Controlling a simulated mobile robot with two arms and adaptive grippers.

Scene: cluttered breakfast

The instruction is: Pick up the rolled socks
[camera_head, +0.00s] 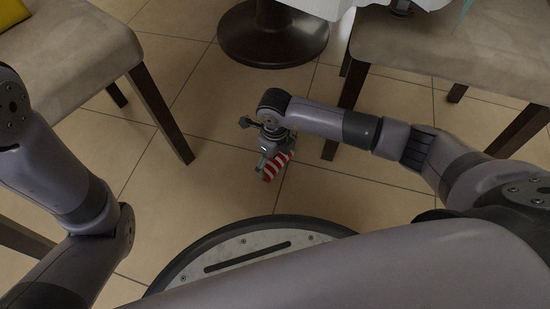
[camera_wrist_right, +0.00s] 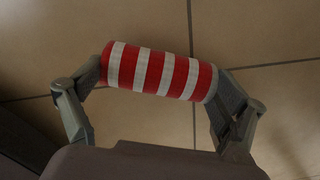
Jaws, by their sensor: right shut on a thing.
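The rolled socks (camera_head: 274,166) are a red and white striped roll, seen below my right gripper in the head view. In the right wrist view the rolled socks (camera_wrist_right: 160,72) lie across the space between the two fingers, with a finger against each end. My right gripper (camera_head: 268,158) is shut on them; its fingers also show in the right wrist view (camera_wrist_right: 158,88). Tiled floor shows behind the roll; I cannot tell how high above it the roll is. My left arm is at the left of the head view, but its gripper is out of view.
A beige chair (camera_head: 62,50) stands at the upper left and another chair (camera_head: 450,45) at the upper right, their dark legs near my right arm. A dark round table base (camera_head: 272,38) is at the top. Tiled floor (camera_head: 185,215) is clear left of the gripper.

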